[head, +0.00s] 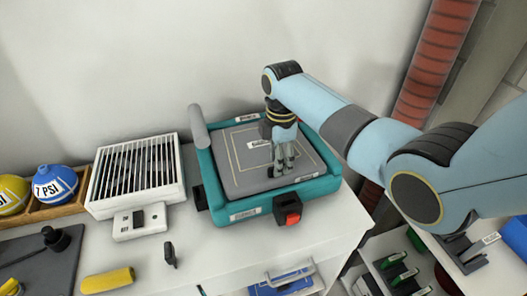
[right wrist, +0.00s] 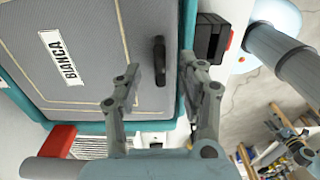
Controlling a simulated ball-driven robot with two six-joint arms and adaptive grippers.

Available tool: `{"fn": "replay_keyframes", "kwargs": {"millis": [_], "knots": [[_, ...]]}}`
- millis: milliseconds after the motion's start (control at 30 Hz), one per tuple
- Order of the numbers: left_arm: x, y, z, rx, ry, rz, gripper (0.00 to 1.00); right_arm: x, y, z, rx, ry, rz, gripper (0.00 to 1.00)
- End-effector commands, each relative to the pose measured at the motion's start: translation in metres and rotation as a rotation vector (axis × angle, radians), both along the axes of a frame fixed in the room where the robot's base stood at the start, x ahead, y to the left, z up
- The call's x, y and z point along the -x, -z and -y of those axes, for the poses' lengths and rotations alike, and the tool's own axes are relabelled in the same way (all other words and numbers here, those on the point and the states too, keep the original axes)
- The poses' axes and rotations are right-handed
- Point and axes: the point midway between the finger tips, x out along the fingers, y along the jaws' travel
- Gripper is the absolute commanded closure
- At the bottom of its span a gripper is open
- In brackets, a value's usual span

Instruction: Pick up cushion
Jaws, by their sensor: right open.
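The cushion (head: 243,178) looks like a flat grey square pad with a thin pale outline and a white label. It lies inside a teal frame (head: 250,207) on the white worktop. In the right wrist view the cushion (right wrist: 105,25) carries a label reading BIANCA and a small dark handle (right wrist: 160,62). My right gripper (head: 283,172) points down over the cushion's right part. Its fingers are open, and in the right wrist view (right wrist: 160,78) the handle shows between or just beyond the tips. I cannot tell whether they touch. My left gripper is not in view.
A grey roller (head: 198,126) stands at the frame's left corner, and a red-and-black latch (head: 288,210) at its front. The wall is close behind.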

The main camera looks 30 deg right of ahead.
Motion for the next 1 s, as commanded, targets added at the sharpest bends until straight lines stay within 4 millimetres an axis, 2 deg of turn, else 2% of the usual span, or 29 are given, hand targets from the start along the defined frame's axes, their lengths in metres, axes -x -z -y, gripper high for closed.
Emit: {"fn": "replay_keyframes", "kwargs": {"millis": [133,400,700,1000], "knots": [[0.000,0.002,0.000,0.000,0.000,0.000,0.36,0.000,0.018,0.000,0.000,-0.001,-0.001,0.60],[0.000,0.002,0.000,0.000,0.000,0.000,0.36,0.000,0.020,0.000,0.000,-0.001,0.001,0.61],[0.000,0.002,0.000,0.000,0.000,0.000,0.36,0.000,0.020,0.000,0.000,-0.001,0.001,1.00],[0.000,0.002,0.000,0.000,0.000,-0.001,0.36,0.000,0.020,0.000,0.000,0.000,0.001,1.00]]}}
